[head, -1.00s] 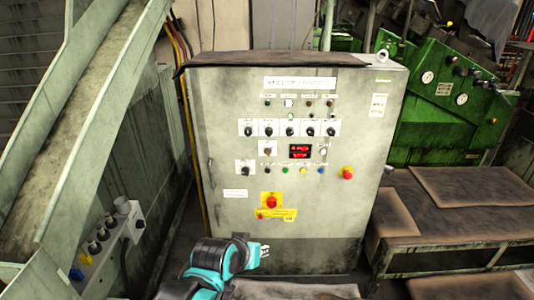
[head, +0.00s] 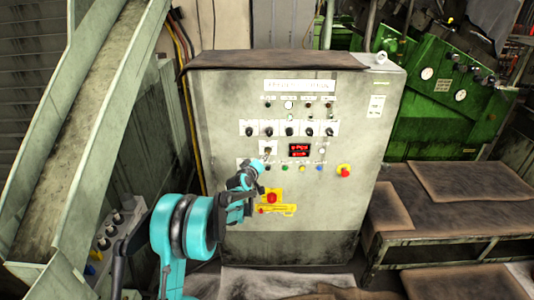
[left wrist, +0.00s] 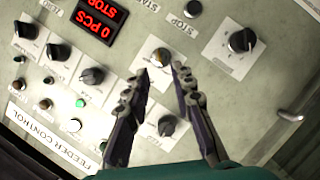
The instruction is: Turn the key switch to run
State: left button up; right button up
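The key switch (head: 267,150) sits on a white plate on the grey control cabinet (head: 220,120), below the row of black knobs. In the left wrist view, turned nearly upside down, the key switch (left wrist: 161,58) shows as a brass-coloured round piece on its plate. My left gripper (head: 262,164) is in front of the cabinet, just below the key switch in the head view. In the left wrist view its two dark fingers (left wrist: 161,69) are apart and empty, with the key switch just beyond the gap between their tips. I cannot tell whether they touch it. My right gripper is not in view.
A black selector knob (left wrist: 240,41) and a red display (left wrist: 101,18) are close to the key switch. A red emergency button (head: 344,171) and a yellow-plated red switch (head: 272,198) stick out lower down. A sloping chute (head: 90,110) stands left, benches (head: 470,185) right.

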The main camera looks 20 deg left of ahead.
aim_at(268, 153)
pick_arm(q)
jog(key=b+x, duration=0.2)
jog(key=x, duration=0.5)
jog(key=shift+w, duration=0.35)
jog(key=shift+f, duration=0.1)
jog(key=shift+s, duration=0.1)
grip_shut()
